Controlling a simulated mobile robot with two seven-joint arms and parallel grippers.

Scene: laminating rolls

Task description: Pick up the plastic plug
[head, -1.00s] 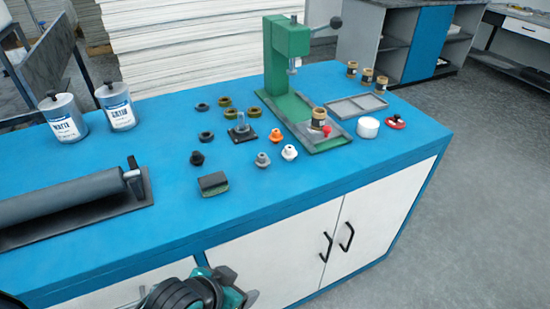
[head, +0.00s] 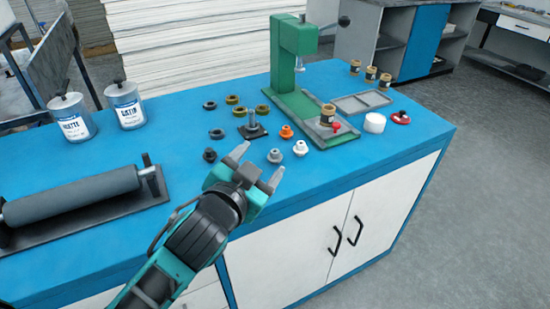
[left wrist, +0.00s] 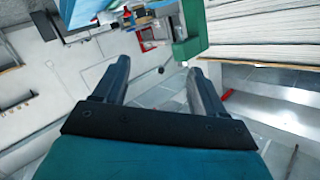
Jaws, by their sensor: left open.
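Several small plug-shaped pieces stand on the blue bench top in the head view: an orange one (head: 286,131), a white one (head: 300,148), a light grey one (head: 274,156) and a black one (head: 209,154). I cannot tell which is the plastic plug. My left gripper (head: 257,166) is open and empty, in front of these pieces, with its fingers pointing towards them. In the left wrist view its two fingers (left wrist: 158,68) are spread, with nothing between them. My right gripper is not in view.
A green press (head: 294,70) stands behind, with a jar (head: 327,114) on its base. Dark and olive rings (head: 233,100) surround a small post fixture (head: 253,125). A grey tray (head: 361,104) and white tub (head: 375,123) are right; a roller (head: 75,195) and two cans (head: 125,107) are left.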

